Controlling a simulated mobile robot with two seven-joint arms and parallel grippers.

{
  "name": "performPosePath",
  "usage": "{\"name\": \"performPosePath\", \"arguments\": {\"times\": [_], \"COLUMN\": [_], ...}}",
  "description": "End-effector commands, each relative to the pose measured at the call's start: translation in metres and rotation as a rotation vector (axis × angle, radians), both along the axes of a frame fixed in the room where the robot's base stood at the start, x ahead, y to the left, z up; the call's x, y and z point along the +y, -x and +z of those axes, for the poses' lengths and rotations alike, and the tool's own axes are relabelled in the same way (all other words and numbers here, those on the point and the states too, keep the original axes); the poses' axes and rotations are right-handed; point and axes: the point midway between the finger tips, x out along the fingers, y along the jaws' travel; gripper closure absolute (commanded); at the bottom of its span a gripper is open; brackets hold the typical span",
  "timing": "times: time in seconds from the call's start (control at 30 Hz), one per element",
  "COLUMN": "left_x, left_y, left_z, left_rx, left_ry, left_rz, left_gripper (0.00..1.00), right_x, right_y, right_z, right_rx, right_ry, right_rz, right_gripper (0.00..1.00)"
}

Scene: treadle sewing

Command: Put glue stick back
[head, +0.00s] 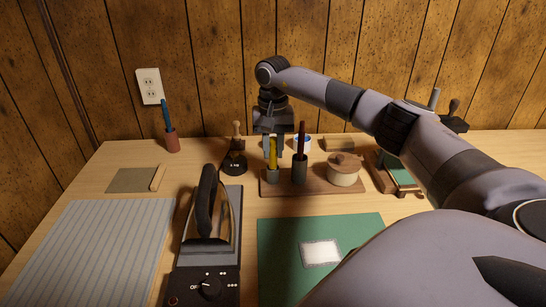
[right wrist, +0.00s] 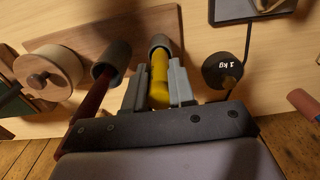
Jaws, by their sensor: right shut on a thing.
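The yellow glue stick (head: 272,152) stands roughly upright at the left grey cup (head: 273,175) on the wooden board (head: 325,187). Its lower end appears to be inside the cup mouth; how deep is hidden. My right gripper (head: 272,138) comes down from above and behind and is shut on the glue stick. In the right wrist view the stick (right wrist: 159,80) lies between the two grey fingers, with its far end at the cup's rim (right wrist: 159,42). My left gripper is not in view.
A second grey cup (head: 299,174) with a dark red stick (head: 301,140) stands close to the right. A round lidded wooden pot (head: 343,172) stands on the board's right side. A 1 kg weight (head: 235,163) is left of the board. An iron (head: 211,215) and green mat (head: 285,235) lie in front.

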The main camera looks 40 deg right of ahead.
Motion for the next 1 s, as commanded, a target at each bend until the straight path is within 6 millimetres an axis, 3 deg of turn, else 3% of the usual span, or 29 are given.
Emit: {"name": "performPosePath", "arguments": {"times": [0.17, 0.53, 0.57, 0.63, 1.0], "left_x": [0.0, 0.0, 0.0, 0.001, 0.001], "left_y": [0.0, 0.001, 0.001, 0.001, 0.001], "left_z": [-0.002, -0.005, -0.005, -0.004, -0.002], "left_rx": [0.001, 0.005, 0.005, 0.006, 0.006], "left_ry": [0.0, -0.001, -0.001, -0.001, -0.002], "left_rz": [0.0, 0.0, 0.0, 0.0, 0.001], "left_gripper": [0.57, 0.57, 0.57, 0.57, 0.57], "right_x": [0.0, 0.0, 0.0, 0.0, 0.0], "right_y": [0.0, 0.0, 0.0, 0.0, 0.0], "right_z": [-0.027, -0.031, -0.032, -0.031, -0.025], "right_rx": [0.003, 0.001, 0.0, 0.0, 0.0], "right_ry": [0.0, 0.001, 0.0, 0.0, 0.0], "right_rz": [0.001, 0.0, 0.0, 0.0, 0.0], "right_gripper": [1.0, 1.0, 0.73, 0.5, 0.5]}}
